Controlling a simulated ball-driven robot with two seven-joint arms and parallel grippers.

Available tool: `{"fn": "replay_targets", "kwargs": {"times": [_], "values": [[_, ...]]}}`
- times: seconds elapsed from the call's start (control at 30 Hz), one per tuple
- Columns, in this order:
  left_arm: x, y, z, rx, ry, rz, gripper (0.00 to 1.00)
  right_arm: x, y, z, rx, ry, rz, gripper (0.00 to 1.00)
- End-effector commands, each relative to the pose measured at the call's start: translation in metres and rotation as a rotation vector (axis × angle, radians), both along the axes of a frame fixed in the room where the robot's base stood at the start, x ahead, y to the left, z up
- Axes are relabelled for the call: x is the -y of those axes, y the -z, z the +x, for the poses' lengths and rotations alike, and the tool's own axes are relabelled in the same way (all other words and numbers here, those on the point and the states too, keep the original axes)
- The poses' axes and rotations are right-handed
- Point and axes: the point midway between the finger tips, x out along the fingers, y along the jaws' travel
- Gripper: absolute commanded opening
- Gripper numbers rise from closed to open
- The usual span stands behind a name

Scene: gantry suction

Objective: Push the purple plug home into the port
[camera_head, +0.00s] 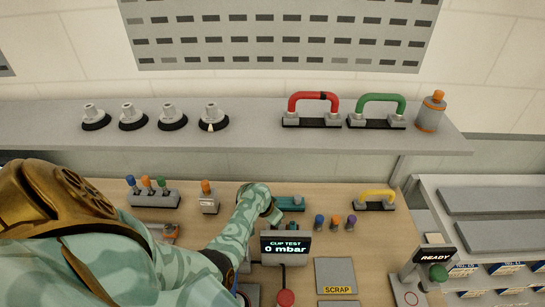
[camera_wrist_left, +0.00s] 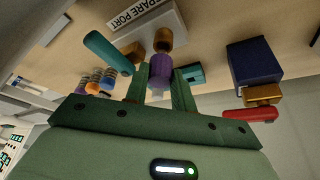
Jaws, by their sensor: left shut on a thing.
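My left gripper (camera_wrist_left: 160,80) is shut on the purple plug (camera_wrist_left: 161,66), which sits between its two green fingers in the left wrist view. A copper-coloured tip (camera_wrist_left: 163,38) sticks out of the plug toward the pale block labelled SPARE PORT (camera_wrist_left: 146,26). The tip overlaps the block's edge in that view; I cannot tell whether it touches or enters an opening. In the head view my left gripper (camera_head: 273,211) is beside a teal block (camera_head: 291,203) behind the CUP TEST display, and the held plug is hidden. My right gripper is not in view.
The CUP TEST display (camera_head: 285,247) reads 0 mbar, close in front of the gripper. Blue, orange and purple pegs (camera_head: 335,222) stand to its right. A yellow handle (camera_head: 375,199) and SCRAP plate (camera_head: 337,276) lie farther right. A shelf (camera_head: 250,138) runs above the bench.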

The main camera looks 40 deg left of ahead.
Motion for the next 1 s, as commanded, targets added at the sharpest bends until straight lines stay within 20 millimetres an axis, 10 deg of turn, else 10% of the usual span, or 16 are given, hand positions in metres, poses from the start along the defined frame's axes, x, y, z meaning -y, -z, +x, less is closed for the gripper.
{"fn": "replay_targets", "kwargs": {"times": [0.77, 0.8, 0.87, 1.0], "values": [[0.000, 0.026, 0.000, 0.000, 0.000, 0.000, 0.03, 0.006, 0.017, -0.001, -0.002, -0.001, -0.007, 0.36], [0.000, 0.025, 0.000, 0.001, 0.000, 0.000, 0.33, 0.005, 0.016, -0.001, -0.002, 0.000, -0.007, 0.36], [0.000, 0.025, 0.000, 0.001, 0.000, 0.000, 0.50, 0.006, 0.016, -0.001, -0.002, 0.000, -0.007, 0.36], [0.000, 0.024, 0.000, 0.000, 0.000, 0.000, 0.51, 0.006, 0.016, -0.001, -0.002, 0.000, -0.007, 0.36]]}}
